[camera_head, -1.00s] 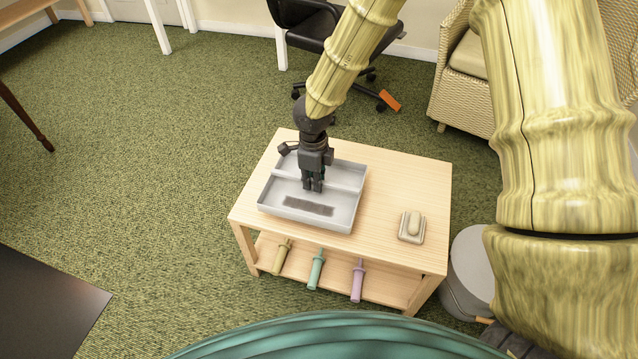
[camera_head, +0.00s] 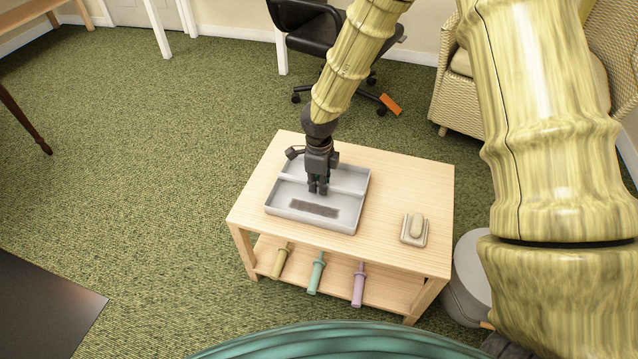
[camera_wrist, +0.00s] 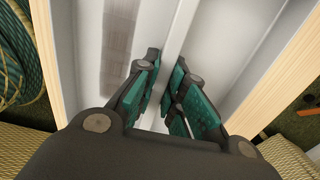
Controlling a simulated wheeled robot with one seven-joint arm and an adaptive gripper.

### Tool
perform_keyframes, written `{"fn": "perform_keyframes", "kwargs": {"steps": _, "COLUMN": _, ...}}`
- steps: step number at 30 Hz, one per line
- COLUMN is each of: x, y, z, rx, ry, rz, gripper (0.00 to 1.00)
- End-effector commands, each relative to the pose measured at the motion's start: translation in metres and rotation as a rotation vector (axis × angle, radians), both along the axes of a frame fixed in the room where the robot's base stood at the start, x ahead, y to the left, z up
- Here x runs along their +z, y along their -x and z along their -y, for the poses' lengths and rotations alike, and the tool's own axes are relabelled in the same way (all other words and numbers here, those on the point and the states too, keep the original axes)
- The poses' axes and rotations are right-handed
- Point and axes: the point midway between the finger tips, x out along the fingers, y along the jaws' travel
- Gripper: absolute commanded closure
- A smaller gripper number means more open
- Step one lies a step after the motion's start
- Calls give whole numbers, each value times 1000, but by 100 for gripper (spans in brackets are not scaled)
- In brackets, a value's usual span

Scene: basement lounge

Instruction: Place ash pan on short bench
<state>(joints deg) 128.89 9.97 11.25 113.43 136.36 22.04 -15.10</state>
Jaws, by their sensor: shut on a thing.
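The ash pan (camera_head: 343,213) is a shallow light-grey tray with a raised divider and a dark grille patch. It is over the left part of the top of a low pale-wood table (camera_head: 385,240), which looks like the short bench. I cannot tell whether the pan touches the top. My gripper (camera_head: 318,191) points down into the pan and is shut on its divider. In the wrist view, the teal-padded fingers (camera_wrist: 168,92) are on either side of the divider of the pan (camera_wrist: 205,60).
A small beige block-like item (camera_head: 414,229) stands on the table's right side. Khaki, teal and purple handled tools (camera_head: 316,273) lie on the lower shelf. A grey round bin (camera_head: 468,275) is at the right. A black office chair (camera_head: 310,35) and wicker armchair (camera_head: 452,95) stand behind.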

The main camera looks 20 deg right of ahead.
Motion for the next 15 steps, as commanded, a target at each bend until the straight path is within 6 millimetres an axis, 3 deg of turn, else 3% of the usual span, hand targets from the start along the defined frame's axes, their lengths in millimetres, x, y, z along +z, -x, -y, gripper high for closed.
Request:
{"fn": "perform_keyframes", "kwargs": {"steps": 1, "x": -1, "y": 0, "z": 0, "rx": 0, "ry": -1, "rz": -1, "gripper": 100}}
{"fn": "perform_keyframes", "kwargs": {"steps": 2, "x": -1, "y": 0, "z": 0, "rx": -1, "ry": -1, "rz": -1, "gripper": 85}}
{"fn": "perform_keyframes", "kwargs": {"steps": 5, "x": -1, "y": 0, "z": 0, "rx": -1, "ry": 0, "rz": 0, "gripper": 67}}
{"fn": "perform_keyframes", "kwargs": {"steps": 15, "x": 0, "y": 0, "z": 0, "rx": 0, "ry": 0, "rz": 0, "gripper": 67}}
